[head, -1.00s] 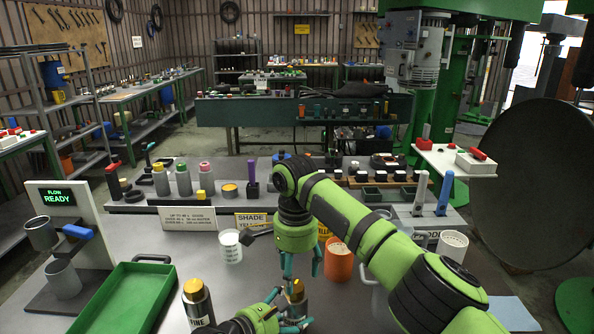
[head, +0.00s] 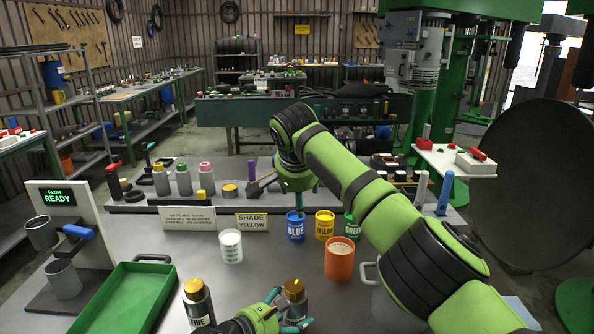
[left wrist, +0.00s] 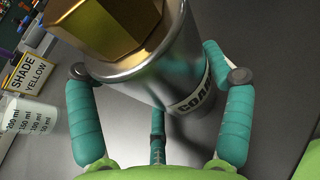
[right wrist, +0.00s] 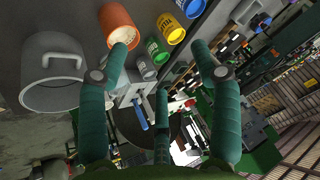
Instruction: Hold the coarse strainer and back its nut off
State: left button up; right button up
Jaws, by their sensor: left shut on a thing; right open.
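The coarse strainer (head: 296,308) stands upright at the front of the bench, a metal cylinder with a brass hex nut (head: 294,287) on its top. In the left wrist view its label (left wrist: 192,101) reads "COAR" and the nut (left wrist: 118,28) sits on its upper end. My left gripper (head: 290,326) is shut around the strainer's body from the left. My right gripper (head: 298,198) is raised well above and behind the strainer, partly hidden by its own arm. In the right wrist view its fingers (right wrist: 155,65) are spread with nothing between them.
A second strainer (head: 198,305), labelled "FINE", stands left of the coarse one, beside a green tray (head: 125,300). Behind are a white beaker (head: 230,246), an orange cup (head: 339,262) and blue (head: 296,229), yellow (head: 325,226) and green (head: 350,228) cups. A grey pot (right wrist: 68,84) shows in the right wrist view.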

jog(key=w+r+n+t, duration=0.7)
jog(key=w+r, duration=0.1)
jog(key=r, duration=0.2)
jog(key=shift+w+a, duration=0.25)
jog(key=shift+w, duration=0.15)
jog(key=n+g, duration=0.1)
jog(key=g, duration=1.2)
send_near(294, 286)
jog(key=shift+y, duration=0.3)
jog(key=f, duration=0.9)
jog(key=shift+w+d+f, duration=0.15)
jog(key=shift+d, duration=0.1)
jog(key=shift+n, duration=0.3)
jog(key=c, duration=1.2)
